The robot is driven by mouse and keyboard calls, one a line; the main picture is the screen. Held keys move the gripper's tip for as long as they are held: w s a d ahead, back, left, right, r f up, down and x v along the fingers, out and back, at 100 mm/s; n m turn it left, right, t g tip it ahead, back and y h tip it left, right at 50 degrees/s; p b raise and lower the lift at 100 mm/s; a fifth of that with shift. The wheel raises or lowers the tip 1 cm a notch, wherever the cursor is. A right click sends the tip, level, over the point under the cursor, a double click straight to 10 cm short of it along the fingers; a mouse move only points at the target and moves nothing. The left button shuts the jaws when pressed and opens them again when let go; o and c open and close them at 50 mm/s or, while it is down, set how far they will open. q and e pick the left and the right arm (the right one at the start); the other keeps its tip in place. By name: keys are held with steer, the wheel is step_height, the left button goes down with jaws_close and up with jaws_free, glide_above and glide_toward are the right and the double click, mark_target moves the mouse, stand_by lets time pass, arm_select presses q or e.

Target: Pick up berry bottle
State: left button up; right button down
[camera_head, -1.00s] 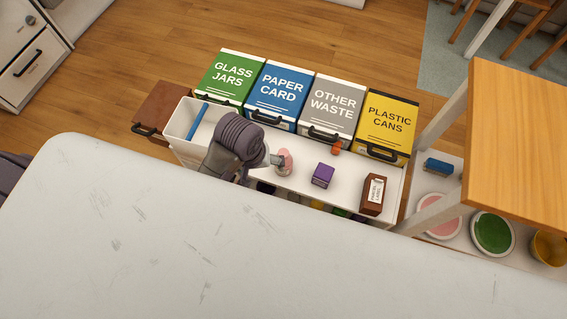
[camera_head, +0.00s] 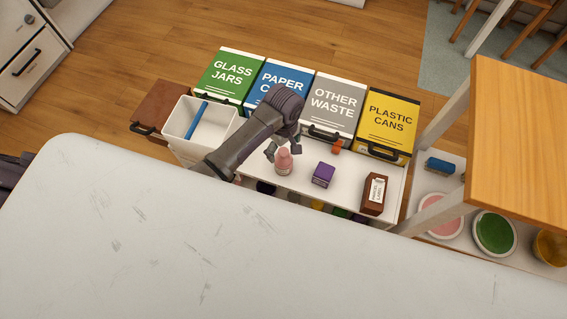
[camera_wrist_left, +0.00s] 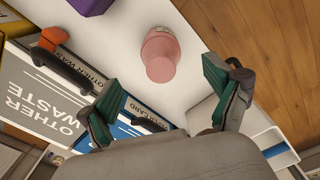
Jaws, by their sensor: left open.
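The pink berry bottle (camera_head: 284,163) stands upright on the white shelf top. My left gripper (camera_head: 282,147) is open, right by the bottle on its far side in the head view. In the left wrist view the bottle (camera_wrist_left: 160,57) lies just ahead of the gap between the two green-padded fingertips (camera_wrist_left: 163,82), and neither finger appears closed on it. My right gripper is not in view.
A purple box (camera_head: 323,174) and a brown carton (camera_head: 374,194) stand to the bottle's right. Labelled bins, such as the grey one (camera_head: 341,92), line the back. A white container (camera_head: 222,124) with a blue item is at left. The big pale tabletop (camera_head: 200,240) fills the foreground.

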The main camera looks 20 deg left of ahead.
arm_select(q)
step_height(320, 180, down, 6)
steer(key=shift+r+b, duration=0.1)
steer(key=shift+b, duration=0.25)
steer(key=shift+s, duration=0.1)
steer(key=c, duration=1.6)
